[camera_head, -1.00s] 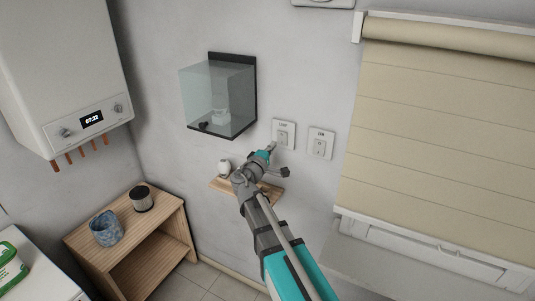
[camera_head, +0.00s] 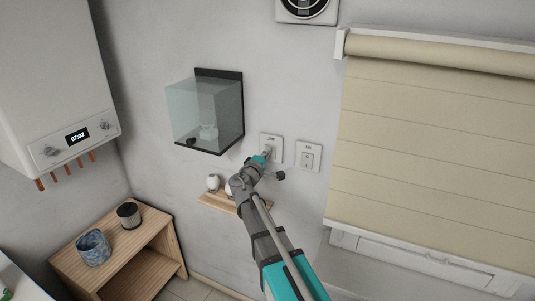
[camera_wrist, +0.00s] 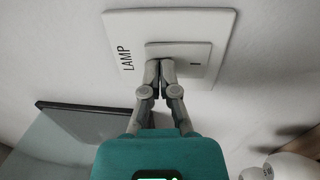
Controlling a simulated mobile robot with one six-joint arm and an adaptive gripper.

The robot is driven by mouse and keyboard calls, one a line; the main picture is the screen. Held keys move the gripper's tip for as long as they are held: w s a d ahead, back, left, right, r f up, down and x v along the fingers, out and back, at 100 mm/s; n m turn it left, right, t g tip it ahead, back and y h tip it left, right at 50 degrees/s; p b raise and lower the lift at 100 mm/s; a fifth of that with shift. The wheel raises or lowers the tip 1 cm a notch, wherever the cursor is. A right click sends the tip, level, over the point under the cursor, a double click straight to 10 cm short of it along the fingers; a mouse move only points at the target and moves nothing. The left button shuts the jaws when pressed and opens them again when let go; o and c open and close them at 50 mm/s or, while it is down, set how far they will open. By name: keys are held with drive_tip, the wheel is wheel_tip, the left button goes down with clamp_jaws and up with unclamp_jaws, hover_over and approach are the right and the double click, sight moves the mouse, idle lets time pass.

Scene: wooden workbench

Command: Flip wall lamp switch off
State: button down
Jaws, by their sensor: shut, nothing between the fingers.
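The lamp switch (camera_head: 272,144) is a white square plate on the wall, left of a second, similar plate. In the wrist view the plate (camera_wrist: 222,24) reads "LAMP" and has a raised rocker (camera_wrist: 197,55) with a small dark mark. My gripper (camera_wrist: 160,66) is shut and empty. Its fingertips are at the rocker's edge near the "LAMP" lettering and seem to touch it; they hide part of that edge. In the head view my gripper (camera_head: 267,153) covers the lower part of the lamp plate. The glass wall lamp (camera_head: 206,112) hangs to the left.
The second switch plate (camera_head: 308,156) is close on the right. A small wooden shelf (camera_head: 220,203) with white items is below. The blind (camera_head: 425,145) hangs farther right. A wooden cabinet (camera_head: 75,262) stands lower left, under the boiler (camera_head: 55,90).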

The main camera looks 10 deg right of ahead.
drive_tip(key=shift+w+a, duration=0.1)
drive_tip(key=shift+a, duration=0.05)
idle(0.3)
drive_tip(key=r+p+v, duration=0.2)
drive_tip(key=r+v, duration=0.1)
drive_tip(key=v, duration=1)
drive_tip(key=shift+s+a, duration=0.25)
drive_tip(key=shift+s, duration=0.15)
drive_tip(key=shift+r, duration=0.1)
